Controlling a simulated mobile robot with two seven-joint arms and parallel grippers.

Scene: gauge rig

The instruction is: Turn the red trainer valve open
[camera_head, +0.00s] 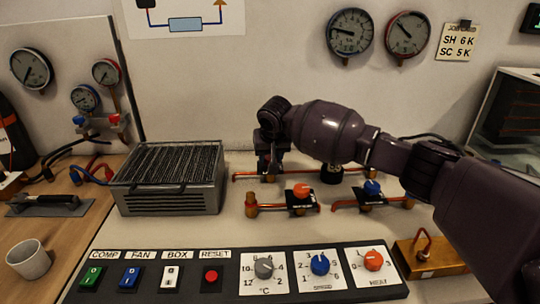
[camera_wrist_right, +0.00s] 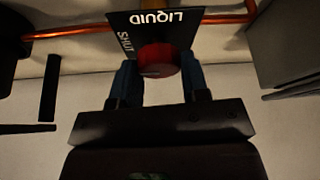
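A red valve knob (camera_wrist_right: 158,60) sits on a black plate (camera_wrist_right: 180,28) in the right wrist view. The plate's words LIQUID and SHUT appear turned over. My right gripper (camera_wrist_right: 160,82) has its blue fingers on both sides of this knob, close against it. In the head view the right gripper (camera_head: 268,170) points down at the rear copper pipe (camera_head: 244,176), beside the grey finned box, and hides what it holds. Another orange-red knob (camera_head: 301,190) and a blue knob (camera_head: 372,187) stand uncovered on the front pipes. My left gripper is out of view.
The grey finned box (camera_head: 165,201) stands close to the left of the right gripper. A black cylinder (camera_head: 331,174) stands to its right. A control panel (camera_head: 225,272) with switches and dials spans the front. Wall gauges (camera_head: 350,33) hang behind. A cup (camera_head: 28,259) stands at left.

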